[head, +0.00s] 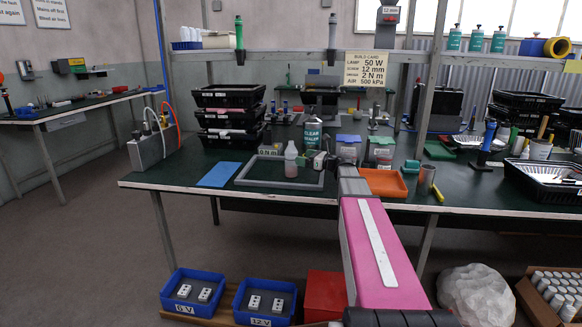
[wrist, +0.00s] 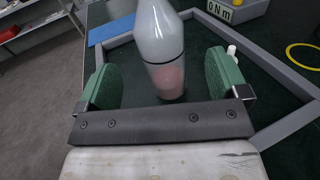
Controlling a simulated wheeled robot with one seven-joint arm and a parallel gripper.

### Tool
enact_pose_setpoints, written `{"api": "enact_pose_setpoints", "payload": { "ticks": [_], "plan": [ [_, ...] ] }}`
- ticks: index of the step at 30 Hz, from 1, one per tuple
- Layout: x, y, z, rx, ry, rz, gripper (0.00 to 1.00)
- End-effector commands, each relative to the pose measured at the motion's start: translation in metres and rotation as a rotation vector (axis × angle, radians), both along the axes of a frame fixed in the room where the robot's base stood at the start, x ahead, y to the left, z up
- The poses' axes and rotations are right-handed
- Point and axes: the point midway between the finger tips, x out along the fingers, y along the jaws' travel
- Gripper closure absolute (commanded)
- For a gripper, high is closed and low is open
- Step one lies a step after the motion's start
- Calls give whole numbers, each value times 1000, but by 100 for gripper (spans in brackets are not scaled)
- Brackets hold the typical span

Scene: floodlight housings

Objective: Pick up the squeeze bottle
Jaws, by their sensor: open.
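The squeeze bottle (head: 291,160) is translucent, with pinkish liquid low inside. It stands upright on the dark green bench top, inside a grey square frame (head: 243,182). In the wrist view the bottle (wrist: 160,30) rises between the two green finger pads of my gripper (wrist: 164,80), with a gap on each side. The pads are wide apart and nothing is gripped. In the head view my gripper (head: 314,159) is just right of the bottle, small and partly hidden by my arm. The bottle's top is cut off in the wrist view.
A teal bottle labelled clear sealer (head: 312,137) stands behind the squeeze bottle. An orange tray (head: 384,184) lies right of my arm, a blue mat (head: 218,175) left of the frame. Stacked black trays (head: 230,97) stand at back left. A yellow ring (wrist: 304,55) lies to the right.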

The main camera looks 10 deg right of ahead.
Motion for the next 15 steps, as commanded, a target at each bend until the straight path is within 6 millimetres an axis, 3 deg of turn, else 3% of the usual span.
{"api": "enact_pose_setpoints", "payload": {
  "ticks": [15],
  "plan": [
    [35,42,-4,0,0,1,8]
  ]
}}
